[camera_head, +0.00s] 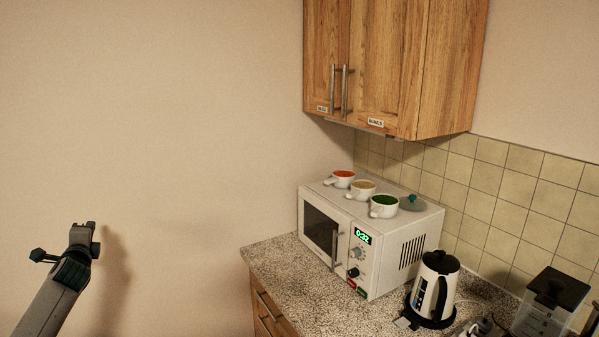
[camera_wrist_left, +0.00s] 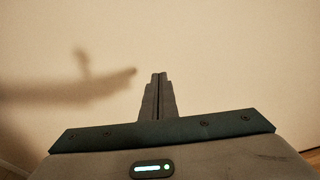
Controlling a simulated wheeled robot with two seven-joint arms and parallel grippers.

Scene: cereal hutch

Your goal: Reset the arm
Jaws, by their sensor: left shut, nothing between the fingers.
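My left arm comes in at the lower left of the head view, and its gripper (camera_head: 84,232) is raised in front of the bare wall, well left of the counter. In the left wrist view the two fingers of the left gripper (camera_wrist_left: 158,78) are pressed together with nothing between them. The gripper touches nothing. Its shadow falls on the wall. My right gripper is not in either view.
A white microwave (camera_head: 312,238) stands on the speckled counter (camera_head: 275,262), with several cups and a grey lid (camera_head: 412,205) on top. A kettle (camera_head: 433,285) and a dark-topped container (camera_head: 548,305) stand to the right. A wooden cabinet (camera_head: 395,60) hangs above. The left side is free.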

